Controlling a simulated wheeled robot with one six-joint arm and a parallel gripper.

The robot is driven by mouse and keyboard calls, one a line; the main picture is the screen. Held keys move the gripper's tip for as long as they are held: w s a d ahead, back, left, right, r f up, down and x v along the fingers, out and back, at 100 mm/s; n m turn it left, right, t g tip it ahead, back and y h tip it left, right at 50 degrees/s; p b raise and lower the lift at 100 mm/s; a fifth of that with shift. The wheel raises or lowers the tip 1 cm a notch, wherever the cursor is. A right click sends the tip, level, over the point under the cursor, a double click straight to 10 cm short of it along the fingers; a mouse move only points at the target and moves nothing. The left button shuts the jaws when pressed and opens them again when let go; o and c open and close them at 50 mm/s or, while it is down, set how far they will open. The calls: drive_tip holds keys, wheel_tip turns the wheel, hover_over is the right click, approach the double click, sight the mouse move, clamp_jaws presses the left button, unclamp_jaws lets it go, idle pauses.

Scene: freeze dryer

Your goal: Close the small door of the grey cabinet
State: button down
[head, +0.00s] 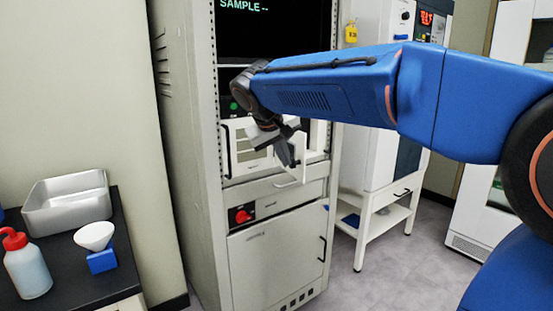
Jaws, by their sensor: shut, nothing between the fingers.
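The grey cabinet (181,120) is a tall rack in the middle of the head view. A small opening with a pale frame and shelf-like bars inside sits at its mid height. The small door (300,158) appears as a narrow pale panel standing out from the right part of this opening, so it looks open. My gripper (289,158) points down in front of the opening, right by this panel. It is shut and empty. I cannot tell whether it touches the door. My wrist and gripper hide part of the opening and door.
Below are a panel with a red knob (241,215) and a larger shut door (277,252). A dark screen (272,30) is above. At left, a bench holds a metal tray (68,203), a wash bottle (27,265) and a funnel (95,236).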

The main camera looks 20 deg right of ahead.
drive_tip(key=w+d+n+t+y, duration=0.1)
drive_tip(key=w+d+n+y, duration=0.15)
drive_tip(key=d, duration=0.55)
drive_tip(key=w+d+n+t+y, duration=0.1)
drive_tip(key=d+n, duration=0.3)
drive_tip(key=d, duration=0.4)
drive_tip(key=w+d+n+y, duration=0.2)
drive_tip(key=w+d+n, duration=0.1)
drive_tip(key=w, duration=0.3)
drive_tip(key=w+d+n+g+y, duration=0.1)
drive_tip(key=w+d+n+y, duration=0.1)
drive_tip(key=w, duration=0.4)
drive_tip(key=w+d+n+y, duration=0.2)
drive_tip(key=w+d+n, duration=0.2)
drive_tip(key=w+n, duration=0.2)
drive_tip(key=shift+w+r+g+y, duration=0.15)
drive_tip(key=shift+w+g+y, duration=0.2)
drive_tip(key=shift+w+g, duration=0.05)
drive_tip(key=shift+w+a, duration=0.1)
